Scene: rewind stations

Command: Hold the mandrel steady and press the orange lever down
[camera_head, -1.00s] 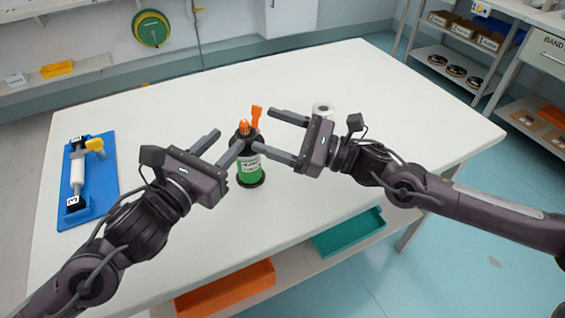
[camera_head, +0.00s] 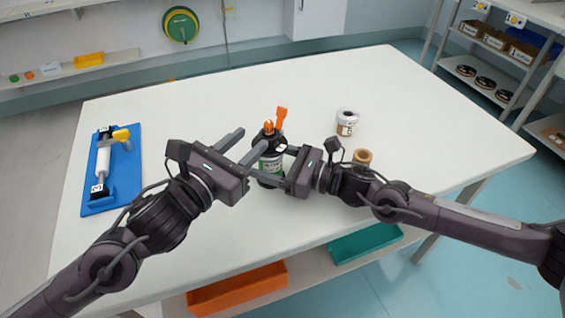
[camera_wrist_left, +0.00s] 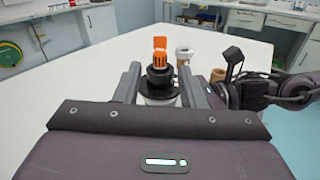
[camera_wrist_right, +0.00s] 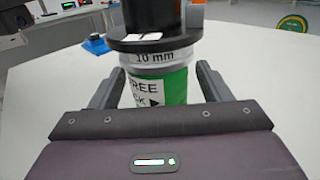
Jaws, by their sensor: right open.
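The mandrel (camera_head: 271,163) stands upright on the table, a dark body with a green and white label and a black collar. The right wrist view shows the label (camera_wrist_right: 172,85) reading "10 mm" and "FREE". The orange lever (camera_head: 281,118) sticks up from its top beside an orange knob (camera_head: 268,127). It also shows raised in the left wrist view (camera_wrist_left: 160,46). My left gripper (camera_head: 254,137) is open, its fingers either side of the upper part. My right gripper (camera_head: 268,165) is open around the labelled body. Finger contact cannot be told.
A blue stand (camera_head: 128,185) with a white roller and yellow handle lies at the table's left. A white-topped roll (camera_head: 346,122) and a brown roll (camera_head: 362,157) stand right of the mandrel. Orange (camera_head: 238,289) and teal (camera_head: 365,244) bins sit below the front edge.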

